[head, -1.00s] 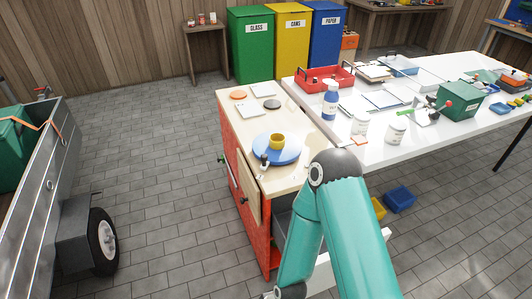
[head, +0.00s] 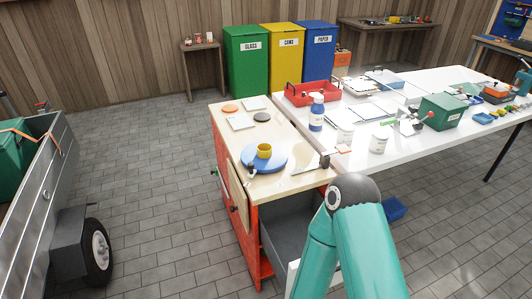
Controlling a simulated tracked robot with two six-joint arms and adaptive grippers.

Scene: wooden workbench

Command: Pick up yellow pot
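The yellow pot (head: 264,151) is a small, round, open-topped pot. It stands upright on a blue round disc (head: 280,161) on the pale top of a red cabinet (head: 254,238). No gripper is near the pot in the head view. A teal arm of mine comes up from the bottom right and bends at its dark joint. Its gripper is out of the picture. My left gripper is not in view either.
Flat tiles and round discs lie behind the pot; a dark tool (head: 324,161) lies at the cabinet's right corner. A grey drawer (head: 288,240) stands open below. A long white table (head: 430,82) with bottles and trays adjoins. A trailer (head: 40,195) stands left; floor between is clear.

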